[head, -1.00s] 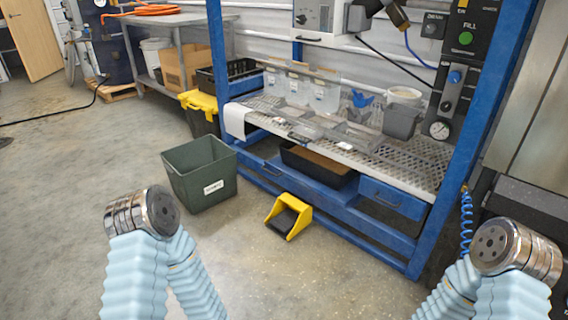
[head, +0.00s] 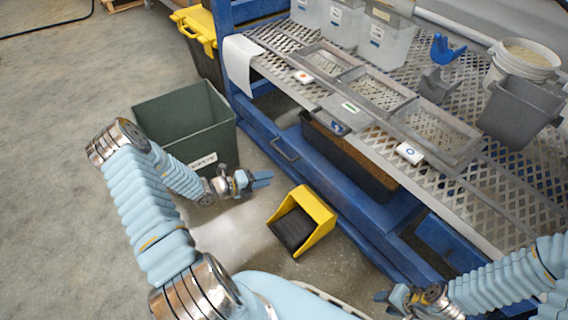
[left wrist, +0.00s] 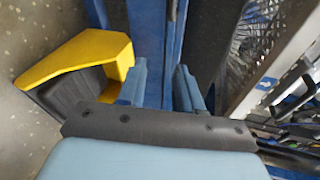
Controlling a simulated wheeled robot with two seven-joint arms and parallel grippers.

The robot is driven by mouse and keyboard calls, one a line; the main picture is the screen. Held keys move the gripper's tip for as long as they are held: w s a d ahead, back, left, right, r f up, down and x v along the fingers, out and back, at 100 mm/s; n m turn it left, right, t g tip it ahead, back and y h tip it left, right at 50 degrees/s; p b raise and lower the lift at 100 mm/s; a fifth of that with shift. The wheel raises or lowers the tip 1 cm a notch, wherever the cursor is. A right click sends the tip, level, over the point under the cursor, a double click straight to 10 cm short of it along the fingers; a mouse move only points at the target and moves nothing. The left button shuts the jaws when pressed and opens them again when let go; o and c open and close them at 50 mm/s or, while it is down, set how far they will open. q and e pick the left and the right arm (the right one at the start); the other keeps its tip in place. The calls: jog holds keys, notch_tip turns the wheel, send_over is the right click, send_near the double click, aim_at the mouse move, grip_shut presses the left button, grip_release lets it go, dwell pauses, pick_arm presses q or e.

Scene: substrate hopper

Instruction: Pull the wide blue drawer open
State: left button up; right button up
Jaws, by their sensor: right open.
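The wide blue drawer (head: 318,174) is low in the blue frame, under the mesh shelf. Its bar handle (head: 285,149) shows toward the left of its front. My left gripper (head: 263,180) is in front of the drawer, below the handle in the head view and apart from it. Its two blue fingers (left wrist: 160,85) are apart with nothing between them in the left wrist view. Blue frame or drawer metal shows beyond them, and I cannot tell which. My right gripper (head: 382,297) is open near the bottom of the head view, apart from the drawer.
A dark green bin (head: 185,125) is behind that arm. A smaller blue drawer (head: 445,240) is at right. Trays (head: 375,90) and a grey bin (head: 518,110) stand on the mesh shelf (head: 500,190).

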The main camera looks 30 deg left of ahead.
aim_at(284, 154)
pick_arm(q)
jog(key=w+a+n+t+y, duration=0.2)
jog(key=a+n, duration=0.1)
jog(key=a, duration=0.2)
jog(key=x, duration=0.4)
jog(key=b+x, duration=0.1)
jog(key=x, duration=0.3)
jog(key=b+x, duration=0.1)
jog(key=x, duration=0.4)
jog(key=shift+w+r, duration=0.15)
jog(key=shift+r, duration=0.2)
pick_arm(e)
jog(key=f, duration=0.2)
jog(key=shift+w+a+f, duration=0.15)
jog(key=shift+w+f, duration=0.15)
jog(key=shift+w, duration=0.1)
pick_arm(q)
jog(key=shift+c, duration=0.2)
grip_shut()
